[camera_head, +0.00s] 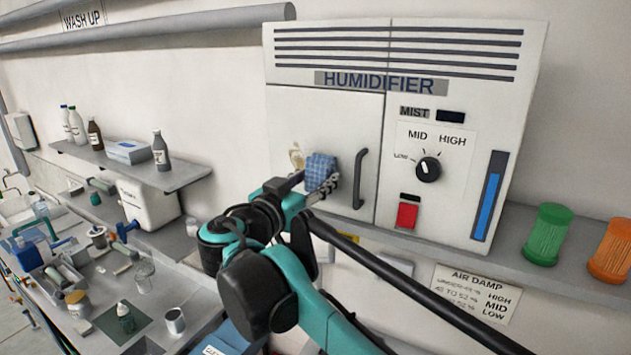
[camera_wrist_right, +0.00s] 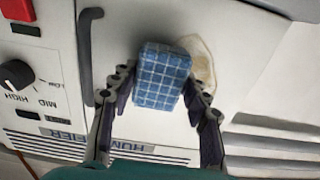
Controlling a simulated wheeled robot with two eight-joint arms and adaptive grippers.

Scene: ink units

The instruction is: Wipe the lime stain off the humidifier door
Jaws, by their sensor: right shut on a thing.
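The humidifier (camera_head: 420,60) is a white wall unit, with its plain door (camera_head: 325,110) on the left and a dark handle (camera_head: 360,178) at the door's right edge. A tan, ring-like lime stain (camera_head: 297,157) marks the lower door; it also shows in the right wrist view (camera_wrist_right: 203,65), partly hidden by the cloth. My right gripper (camera_head: 318,186) is shut on a blue checked cloth pad (camera_head: 320,170), seen between both fingers in the wrist view (camera_wrist_right: 162,78). The pad is at the door, overlapping the stain's edge; I cannot tell whether it touches. My left gripper is not in view.
The dial (camera_head: 428,169) and red switch (camera_head: 407,215) are right of the door. Green (camera_head: 548,235) and orange (camera_head: 610,250) spools stand on the ledge at right. A shelf with bottles (camera_head: 160,150) and a cluttered counter (camera_head: 195,290) lie left.

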